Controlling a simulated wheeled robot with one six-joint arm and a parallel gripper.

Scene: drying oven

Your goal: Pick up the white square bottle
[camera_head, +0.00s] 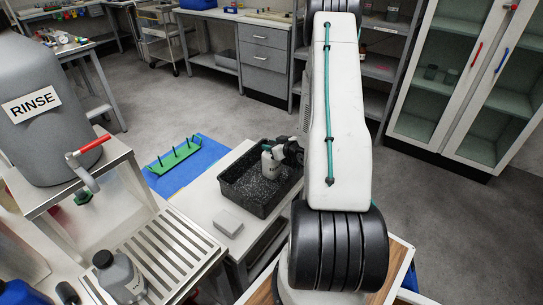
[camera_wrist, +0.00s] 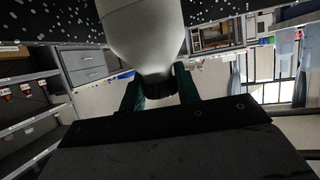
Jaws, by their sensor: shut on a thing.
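The white bottle (camera_head: 268,161) is in the dark bin (camera_head: 237,198), near its far side, looking roughly upright. I cannot tell whether its base touches the speckled dark filling. My gripper (camera_head: 289,150) reaches it from the right at its top. In the wrist view the pale bottle body (camera_wrist: 142,30) fills the upper middle, and its shoulder looks rounded. Its dark cap sits between the green fingers of my gripper (camera_wrist: 161,88), which are shut on the cap and neck. My arm hides part of the area right of the bin.
The bin stands on a white table with a small pale block (camera_head: 228,222) near it. A green pegged rack (camera_head: 173,157) lies on a blue mat left. A grey bottle (camera_head: 120,276) stands on the slatted drainer, below a large RINSE tank (camera_head: 40,110). Glass cabinets stand right.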

